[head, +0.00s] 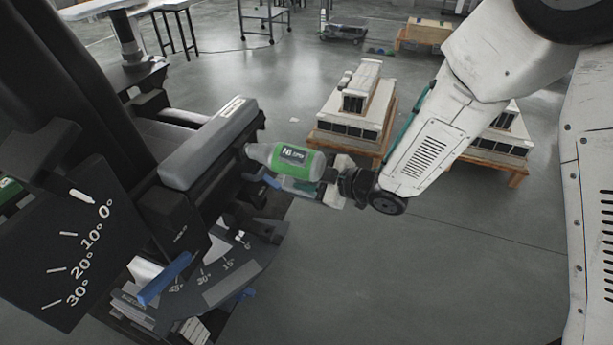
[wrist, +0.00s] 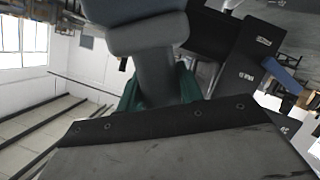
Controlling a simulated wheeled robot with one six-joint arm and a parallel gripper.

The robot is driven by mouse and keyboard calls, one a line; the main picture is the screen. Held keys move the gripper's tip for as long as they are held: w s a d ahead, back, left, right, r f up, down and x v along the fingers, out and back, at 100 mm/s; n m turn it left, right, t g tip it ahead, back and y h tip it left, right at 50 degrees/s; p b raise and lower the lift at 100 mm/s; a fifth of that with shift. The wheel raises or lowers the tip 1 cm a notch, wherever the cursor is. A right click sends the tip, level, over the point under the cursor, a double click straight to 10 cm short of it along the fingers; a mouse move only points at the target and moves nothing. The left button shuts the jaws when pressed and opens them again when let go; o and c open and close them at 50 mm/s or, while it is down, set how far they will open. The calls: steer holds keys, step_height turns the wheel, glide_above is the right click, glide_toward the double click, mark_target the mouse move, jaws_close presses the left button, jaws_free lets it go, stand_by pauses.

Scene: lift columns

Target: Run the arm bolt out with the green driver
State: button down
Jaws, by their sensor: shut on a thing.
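The green driver (head: 292,157) has a grey body with a green band and white lettering. My gripper (head: 330,187) is shut on it at its right end in the head view. The driver lies roughly level, with its narrower grey nose pointing left at the side of the chair, just below the grey armrest (head: 208,143). I cannot tell whether its tip touches anything. The arm bolt is not visible; the driver's nose and the armrest hide that spot. In the wrist view a large grey form with dark green behind it (wrist: 187,85) fills the upper middle, too close to make out fully.
A black dial plate (head: 75,245) with degree marks stands at the left. A second, curved scale (head: 215,278) with a blue lever (head: 165,278) sits below the armrest. Wooden pallets (head: 355,138) with white units stand behind. Open grey floor (head: 400,270) lies at the lower right.

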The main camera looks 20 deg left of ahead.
steer(key=shift+a, duration=0.45)
stand_by(0.3)
steer(key=shift+d+r, duration=0.1)
steer(key=shift+d, duration=0.45)
stand_by(1.6)
steer(key=shift+a, duration=0.1)
stand_by(1.3)
steer(key=shift+s+d, duration=0.2)
steer(key=shift+d, duration=2.35)
steer(key=shift+s+d, duration=0.15)
steer(key=shift+d, duration=1.85)
